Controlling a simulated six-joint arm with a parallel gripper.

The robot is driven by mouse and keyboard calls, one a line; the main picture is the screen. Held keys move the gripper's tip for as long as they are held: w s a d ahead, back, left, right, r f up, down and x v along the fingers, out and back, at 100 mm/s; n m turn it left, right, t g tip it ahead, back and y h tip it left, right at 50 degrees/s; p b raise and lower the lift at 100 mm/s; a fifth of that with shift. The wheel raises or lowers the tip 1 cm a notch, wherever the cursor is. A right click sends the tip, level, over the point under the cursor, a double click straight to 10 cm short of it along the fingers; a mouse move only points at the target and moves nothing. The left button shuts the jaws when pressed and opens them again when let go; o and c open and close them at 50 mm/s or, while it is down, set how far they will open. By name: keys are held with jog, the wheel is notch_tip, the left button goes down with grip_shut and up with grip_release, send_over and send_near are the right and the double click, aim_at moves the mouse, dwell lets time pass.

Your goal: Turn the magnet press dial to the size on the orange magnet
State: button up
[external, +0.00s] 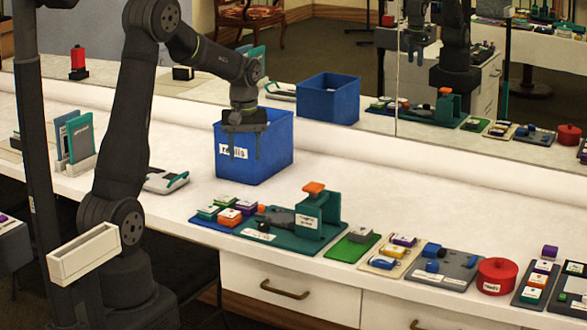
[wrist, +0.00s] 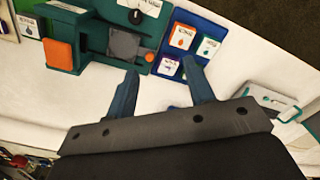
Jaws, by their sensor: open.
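The teal magnet press (external: 318,222) with an orange handle (external: 314,188) stands on the counter. It also shows at the upper left of the wrist view (wrist: 72,40). A small dark dial (wrist: 135,17) sits against a white label at that view's top edge; its setting is too small to read. The orange magnet (external: 229,217) lies among several others in a blue tray. It also shows in the wrist view (wrist: 184,37), but its size mark is not legible. My gripper (external: 242,153) is open and empty, pointing down above the counter, apart from the press and tray.
A blue bin (external: 268,150) stands behind my gripper. A green mat (external: 352,246), more trays and a red round tin (external: 497,277) line the counter to the right. A teal-and-white device (external: 165,181) lies at left. The counter behind the press is clear up to the mirror.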

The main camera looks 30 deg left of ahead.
aim_at(264, 223)
jog(key=d+m, duration=0.6)
jog(key=m, duration=0.6)
jog(key=f, duration=1.7)
jog(key=shift+s+a+f, duration=0.15)
jog(key=shift+a+f, duration=0.1)
jog(key=c, duration=1)
